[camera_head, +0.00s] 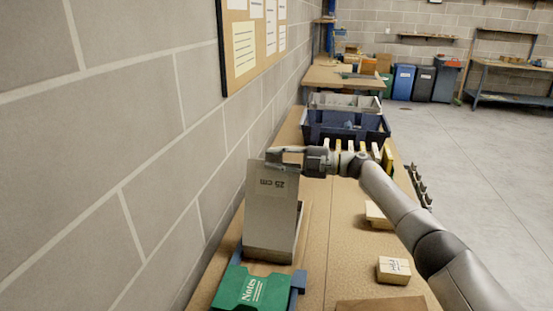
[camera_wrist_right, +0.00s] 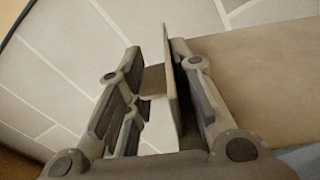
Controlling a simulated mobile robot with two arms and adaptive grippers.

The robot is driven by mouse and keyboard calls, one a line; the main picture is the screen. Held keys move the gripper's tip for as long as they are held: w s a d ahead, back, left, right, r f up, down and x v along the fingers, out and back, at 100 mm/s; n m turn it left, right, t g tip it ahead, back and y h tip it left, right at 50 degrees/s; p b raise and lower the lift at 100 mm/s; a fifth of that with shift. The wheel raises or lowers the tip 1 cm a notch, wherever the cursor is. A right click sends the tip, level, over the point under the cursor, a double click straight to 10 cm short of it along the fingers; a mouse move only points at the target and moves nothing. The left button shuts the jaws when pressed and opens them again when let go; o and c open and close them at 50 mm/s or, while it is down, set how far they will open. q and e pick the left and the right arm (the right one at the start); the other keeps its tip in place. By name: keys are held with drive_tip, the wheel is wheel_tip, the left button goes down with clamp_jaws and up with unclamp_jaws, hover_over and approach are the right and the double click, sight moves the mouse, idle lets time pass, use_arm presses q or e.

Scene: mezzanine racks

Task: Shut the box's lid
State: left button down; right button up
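A grey panel marked "25 cm" upside down, which looks like the box's lid (camera_head: 270,212), stands upright, tilted slightly, on the bench beside the wall. The box body is hard to make out below it. My right gripper (camera_head: 284,158) is at the panel's top edge. In the right wrist view, a thin upright panel, likely the lid (camera_wrist_right: 172,85), stands between the spread fingers of the right gripper (camera_wrist_right: 160,85). It is close to the right finger, with a gap to the left finger. My left gripper is not in view.
Small wooden blocks (camera_head: 393,270) lie to the right. A dark blue crate (camera_head: 345,129) stands behind my gripper. The block wall (camera_head: 130,160) is close on the left.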

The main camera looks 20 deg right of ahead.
drive_tip(key=o, duration=0.4)
drive_tip(key=v, duration=1.2)
